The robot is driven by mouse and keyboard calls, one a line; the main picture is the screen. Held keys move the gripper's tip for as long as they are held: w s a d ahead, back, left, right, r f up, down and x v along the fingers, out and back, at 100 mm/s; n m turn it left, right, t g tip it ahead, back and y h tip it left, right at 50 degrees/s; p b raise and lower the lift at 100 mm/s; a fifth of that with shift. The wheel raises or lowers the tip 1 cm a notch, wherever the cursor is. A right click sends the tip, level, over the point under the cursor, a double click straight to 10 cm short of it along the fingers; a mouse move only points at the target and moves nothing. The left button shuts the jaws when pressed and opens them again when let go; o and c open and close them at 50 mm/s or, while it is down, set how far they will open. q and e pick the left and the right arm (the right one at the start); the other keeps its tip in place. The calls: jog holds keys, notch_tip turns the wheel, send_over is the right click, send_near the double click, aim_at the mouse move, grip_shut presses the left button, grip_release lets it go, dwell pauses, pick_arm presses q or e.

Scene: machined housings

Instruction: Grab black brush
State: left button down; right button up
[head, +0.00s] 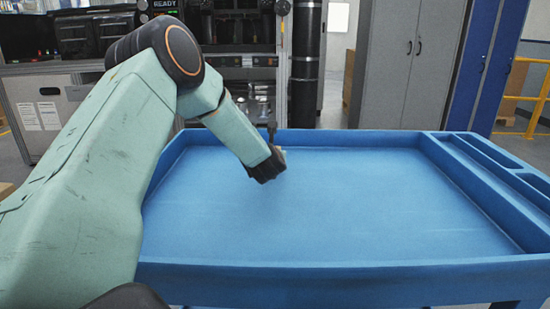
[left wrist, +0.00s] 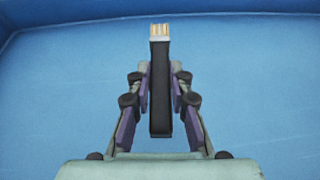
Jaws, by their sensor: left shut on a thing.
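The black brush (left wrist: 160,90) is a narrow black bar with pale bristle tufts at its far end in the left wrist view. My left gripper (left wrist: 160,78) has its two fingers closed on the brush's sides. In the head view my left gripper (head: 268,166) is over the back half of the blue tray (head: 330,270). A small dark piece sticks up beside it, and the brush is mostly hidden there. I cannot tell whether the brush touches the tray floor. My right gripper is not in view.
The tray has raised rims and is otherwise empty, with wide free room at its middle and right. Narrow compartments (head: 490,158) run along its right side. Grey cabinets (head: 408,60) and machines stand behind.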

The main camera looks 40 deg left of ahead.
pick_arm(q)
jog(key=s+d, duration=0.3)
jog(key=s, duration=0.1)
jog(key=s+d+p, duration=0.1)
jog(key=s+d, duration=0.2)
jog(key=s, duration=0.1)
jog(key=s+d, duration=0.3)
jog(key=s, duration=0.1)
jog(key=shift+s+d+p, duration=0.2)
jog(key=shift+s+p, duration=0.1)
